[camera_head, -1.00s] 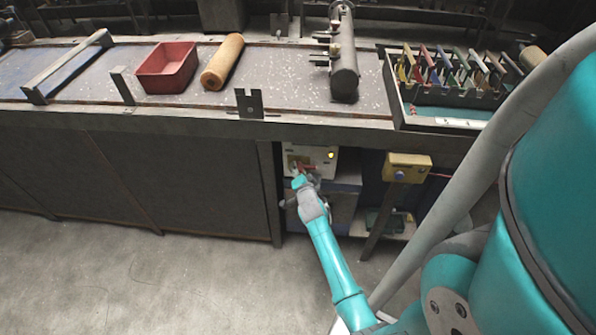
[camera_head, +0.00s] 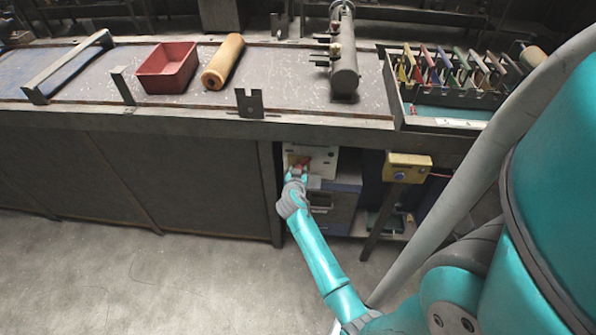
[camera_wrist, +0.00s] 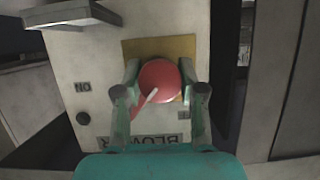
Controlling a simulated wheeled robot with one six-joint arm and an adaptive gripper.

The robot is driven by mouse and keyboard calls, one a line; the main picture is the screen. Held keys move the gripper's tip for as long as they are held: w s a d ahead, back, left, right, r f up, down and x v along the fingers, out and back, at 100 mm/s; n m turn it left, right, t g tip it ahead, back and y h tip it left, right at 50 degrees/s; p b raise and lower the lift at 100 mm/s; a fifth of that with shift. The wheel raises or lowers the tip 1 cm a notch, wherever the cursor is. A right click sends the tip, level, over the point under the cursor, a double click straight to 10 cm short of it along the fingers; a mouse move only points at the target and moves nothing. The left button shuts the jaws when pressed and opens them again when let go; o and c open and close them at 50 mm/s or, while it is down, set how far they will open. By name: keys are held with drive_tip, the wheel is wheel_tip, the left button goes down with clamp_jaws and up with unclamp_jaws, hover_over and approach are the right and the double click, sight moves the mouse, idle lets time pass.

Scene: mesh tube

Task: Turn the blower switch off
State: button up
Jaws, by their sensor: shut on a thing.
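The blower switch is a round red knob (camera_wrist: 160,80) with a white pointer mark, on a yellow plate (camera_wrist: 188,48) of a pale panel (camera_wrist: 75,65). The pointer slants down and to the left in the wrist view. My gripper (camera_wrist: 160,88) is shut on the knob, one finger on each side. In the wrist view the lettering is upside down: "ON" at left, "BLOWER" partly hidden below, and a label by the right finger mostly covered. A round indicator (camera_wrist: 83,118) on the panel looks dark. In the head view my gripper (camera_head: 299,166) reaches the panel (camera_head: 322,158) under the bench.
A yellow box with a blue button (camera_head: 408,168) stands on a post right of the panel. The bench (camera_head: 200,122) overhangs it, bearing a red bin (camera_head: 168,67), a tan roll (camera_head: 222,62), a dark cylinder (camera_head: 344,60) and a rack (camera_head: 440,110). The floor in front is clear.

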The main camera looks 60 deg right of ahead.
drive_tip(key=n+g+h, duration=0.1)
drive_tip(key=n, duration=0.2)
drive_tip(key=shift+g, duration=0.4)
drive_tip(key=shift+f+n+g+h, duration=0.1)
drive_tip(key=shift+n+g+h, duration=0.3)
drive_tip(key=shift+n+g, duration=0.55)
drive_tip(key=shift+n+t, duration=0.25)
drive_tip(key=shift+n, duration=0.1)
drive_tip(key=o, duration=1.2)
drive_tip(key=shift+c, duration=0.2)
drive_tip(key=shift+a, duration=0.15)
drive_tip(key=v, duration=1.2)
